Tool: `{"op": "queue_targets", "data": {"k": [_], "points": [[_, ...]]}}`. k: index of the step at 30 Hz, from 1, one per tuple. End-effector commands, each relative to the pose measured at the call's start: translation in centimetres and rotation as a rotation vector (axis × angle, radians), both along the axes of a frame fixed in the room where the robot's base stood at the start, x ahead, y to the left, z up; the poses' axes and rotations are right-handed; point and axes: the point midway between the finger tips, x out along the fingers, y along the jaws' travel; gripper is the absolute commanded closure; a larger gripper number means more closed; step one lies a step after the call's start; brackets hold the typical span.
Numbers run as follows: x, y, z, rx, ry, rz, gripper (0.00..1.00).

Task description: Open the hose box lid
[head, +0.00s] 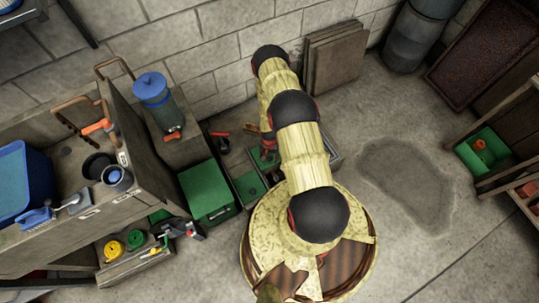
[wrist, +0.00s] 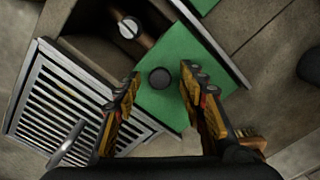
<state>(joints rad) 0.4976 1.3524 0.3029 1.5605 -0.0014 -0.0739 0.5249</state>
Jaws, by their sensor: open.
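A green panel with a round black knob (wrist: 160,78), which looks like the hose box lid (wrist: 172,108), lies below my gripper in the wrist view. My gripper (wrist: 160,76) is open, with one finger on each side of the knob in the picture. I cannot tell whether the fingertips are level with the knob or above it. Nothing is seen held. Next to the panel is an open recess with a brown pipe and a round pale fitting (wrist: 130,28). In the head view my arm hides most of this spot; a green panel (head: 250,185) shows left of it.
A slatted metal grate (wrist: 62,98) with a bar handle lies left of the panel. In the head view, a closed green box (head: 208,192) and a cluttered workbench (head: 72,225) stand left. Boards (head: 336,58) lean on the wall. Floor at right is clear around a damp patch (head: 405,180).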

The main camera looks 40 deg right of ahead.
Motion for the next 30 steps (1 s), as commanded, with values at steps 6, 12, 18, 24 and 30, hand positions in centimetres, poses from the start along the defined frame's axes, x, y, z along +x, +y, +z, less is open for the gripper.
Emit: {"op": "queue_targets", "data": {"k": [6,12,18,24,30], "points": [[0.1,0.0,0.2,-0.001,-0.001,0.0,0.6],[0.2,-0.1,2.3,-0.002,-0.002,0.0,0.6],[0.2,-0.1,5.6,-0.001,-0.002,0.0,0.6],[0.1,0.0,8.8,-0.001,-0.001,0.0,0.6],[0.1,-0.1,11.1,0.0,-0.001,0.0,0.6]]}}
